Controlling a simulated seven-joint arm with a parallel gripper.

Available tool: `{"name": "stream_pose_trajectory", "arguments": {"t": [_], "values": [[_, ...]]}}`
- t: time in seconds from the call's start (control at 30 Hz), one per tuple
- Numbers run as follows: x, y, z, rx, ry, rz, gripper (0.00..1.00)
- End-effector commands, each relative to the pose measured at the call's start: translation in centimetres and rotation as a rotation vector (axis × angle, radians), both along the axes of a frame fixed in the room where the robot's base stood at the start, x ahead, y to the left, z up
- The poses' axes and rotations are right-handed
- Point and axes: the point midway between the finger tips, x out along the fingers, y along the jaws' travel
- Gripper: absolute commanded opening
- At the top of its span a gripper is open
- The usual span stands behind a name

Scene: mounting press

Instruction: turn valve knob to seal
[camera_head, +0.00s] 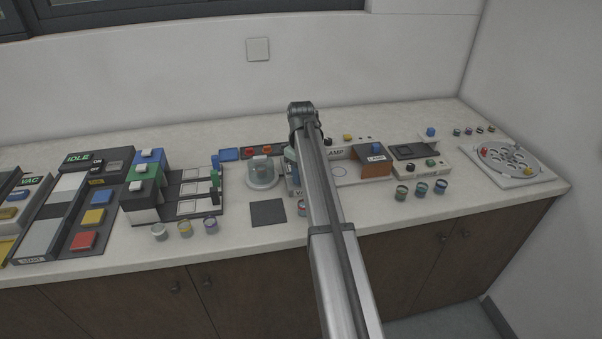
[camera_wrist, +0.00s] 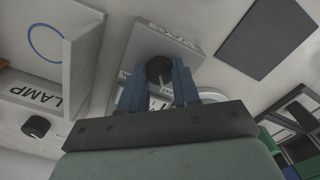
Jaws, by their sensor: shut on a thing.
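In the wrist view, a black round valve knob (camera_wrist: 159,67) with a pale pointer line stands on a grey box (camera_wrist: 150,45). A partly covered dial label shows beside the knob. My gripper (camera_wrist: 158,84) has its two blue fingers on either side of the knob, shut on it. The exact finger contact is partly hidden by the fingers. In the head view, my arm covers the knob and most of the grey box. Only the box's left edge (camera_head: 294,193) shows beside the arm.
A panel marked LAMP (camera_wrist: 32,93) with a black knob (camera_wrist: 36,127) lies left in the wrist view. Several small jars stand along the counter front.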

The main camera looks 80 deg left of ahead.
Motion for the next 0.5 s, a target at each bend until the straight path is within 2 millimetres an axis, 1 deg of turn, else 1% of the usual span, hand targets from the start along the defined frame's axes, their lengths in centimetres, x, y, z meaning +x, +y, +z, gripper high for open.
{"name": "stream_pose_trajectory", "arguments": {"t": [0.17, 0.5], "values": [[0.0, 0.0, 0.02, 0.0, 0.0, -0.111, 0.01], [0.0, 0.0, 0.02, 0.0, 0.0, -0.425, 0.01]]}}
